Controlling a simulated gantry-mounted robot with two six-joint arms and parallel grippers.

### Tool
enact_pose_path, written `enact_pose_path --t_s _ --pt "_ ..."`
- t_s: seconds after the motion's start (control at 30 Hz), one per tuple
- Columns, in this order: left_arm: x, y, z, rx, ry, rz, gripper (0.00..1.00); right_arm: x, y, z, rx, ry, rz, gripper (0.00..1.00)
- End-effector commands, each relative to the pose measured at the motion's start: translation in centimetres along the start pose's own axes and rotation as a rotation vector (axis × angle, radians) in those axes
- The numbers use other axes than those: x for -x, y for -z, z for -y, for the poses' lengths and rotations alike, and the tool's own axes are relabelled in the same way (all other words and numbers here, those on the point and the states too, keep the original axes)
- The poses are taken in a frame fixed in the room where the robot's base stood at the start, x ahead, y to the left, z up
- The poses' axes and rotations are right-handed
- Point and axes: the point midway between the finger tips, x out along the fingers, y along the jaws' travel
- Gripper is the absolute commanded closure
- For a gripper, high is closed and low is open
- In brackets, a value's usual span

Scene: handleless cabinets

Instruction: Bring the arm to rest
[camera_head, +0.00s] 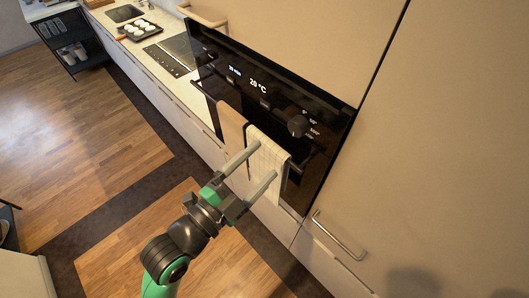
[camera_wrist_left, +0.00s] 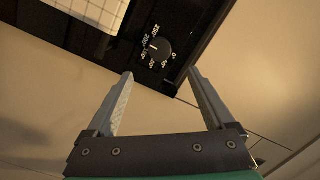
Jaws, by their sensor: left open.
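My left gripper (camera_head: 258,168) is open and empty in the head view, in front of the black built-in oven (camera_head: 268,95). Its two grey fingers point toward a light checked towel (camera_head: 268,150) and a tan towel (camera_head: 231,128) that hang on the oven front. I cannot tell whether a finger touches a towel. In the left wrist view the open fingers (camera_wrist_left: 160,92) have nothing between them, and the oven knob (camera_wrist_left: 157,49) shows beyond them. A corner of the checked towel (camera_wrist_left: 92,10) shows at the top. My right gripper is out of view.
A tall cabinet (camera_head: 440,130) with a bar handle (camera_head: 338,237) stands on the right. A dark shelf cart (camera_head: 68,42) is at the far left. Open wooden floor (camera_head: 80,130) lies left.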

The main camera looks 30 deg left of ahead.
Motion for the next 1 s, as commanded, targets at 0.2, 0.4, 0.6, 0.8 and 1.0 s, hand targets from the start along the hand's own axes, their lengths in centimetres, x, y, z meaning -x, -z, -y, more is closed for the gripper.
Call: enact_pose_path --t_s 0.2,0.4,0.6,0.8,1.0 --pt "0.0 0.0 0.1 0.0 0.0 0.0 0.13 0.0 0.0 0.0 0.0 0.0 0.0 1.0" --pt "-1.1 3.8 5.4 -0.01 0.073 -0.057 0.13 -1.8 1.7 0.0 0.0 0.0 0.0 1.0" --pt "-2.0 13.4 19.4 0.0 0.311 -0.219 0.13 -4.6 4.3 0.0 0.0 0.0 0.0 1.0" --pt "0.9 22.1 32.5 0.259 0.509 -0.445 0.13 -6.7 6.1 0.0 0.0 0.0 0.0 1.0" --pt "3.6 25.0 37.8 0.682 0.519 -0.664 0.13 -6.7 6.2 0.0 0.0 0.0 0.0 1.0"
